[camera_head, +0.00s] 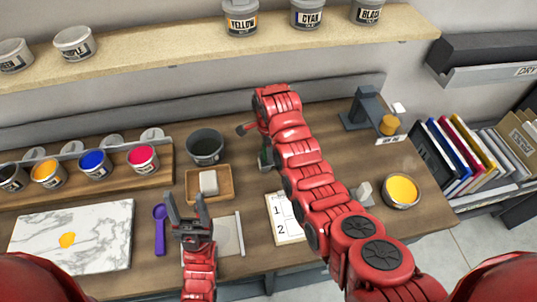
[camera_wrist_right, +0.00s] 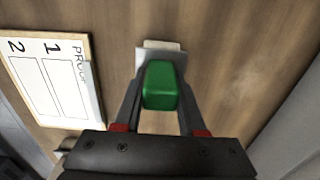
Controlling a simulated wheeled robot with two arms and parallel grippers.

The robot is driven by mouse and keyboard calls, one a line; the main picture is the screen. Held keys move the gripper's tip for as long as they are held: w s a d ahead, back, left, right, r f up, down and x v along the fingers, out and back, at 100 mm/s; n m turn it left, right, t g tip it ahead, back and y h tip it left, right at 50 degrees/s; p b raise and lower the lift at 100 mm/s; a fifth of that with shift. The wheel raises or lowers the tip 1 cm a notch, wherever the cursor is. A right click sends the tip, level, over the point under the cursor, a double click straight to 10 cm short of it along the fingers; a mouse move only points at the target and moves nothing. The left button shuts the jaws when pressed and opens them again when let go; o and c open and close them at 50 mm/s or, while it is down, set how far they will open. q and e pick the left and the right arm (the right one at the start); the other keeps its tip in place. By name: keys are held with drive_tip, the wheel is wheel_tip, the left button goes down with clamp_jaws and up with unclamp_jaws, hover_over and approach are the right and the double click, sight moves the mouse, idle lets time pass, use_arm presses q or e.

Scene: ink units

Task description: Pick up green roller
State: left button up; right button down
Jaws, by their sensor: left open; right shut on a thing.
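The green roller (camera_wrist_right: 160,88) shows as a green block-like shape in the right wrist view. My right gripper (camera_wrist_right: 160,80) is shut on it, with one finger on each side. A pale flat piece lies just beyond the roller in that view; I cannot tell whether they touch. In the head view my right arm hides most of its own gripper and the roller. My left gripper (camera_head: 187,201) is open and empty, over the front of the bench near the purple spoon.
A numbered card (camera_head: 283,222) lies beside my right arm. A purple spoon (camera_head: 160,228), a marble slab (camera_head: 105,240), a wooden tray (camera_head: 222,197) and a dark cup (camera_head: 206,143) stand left. A yellow ink tin (camera_head: 402,190) and upright folders (camera_head: 470,160) are right.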

drive_tip(key=shift+r, duration=0.1)
wheel_tip(320, 180, up, 5)
drive_tip(key=shift+w+r+p, duration=0.1)
drive_tip(key=shift+w+p, duration=0.05)
drive_tip(key=shift+p, duration=0.35)
wheel_tip(320, 180, up, 5)
drive_tip(key=p, duration=0.4)
drive_tip(key=shift+p, duration=0.4)
drive_tip(key=shift+f, duration=0.2)
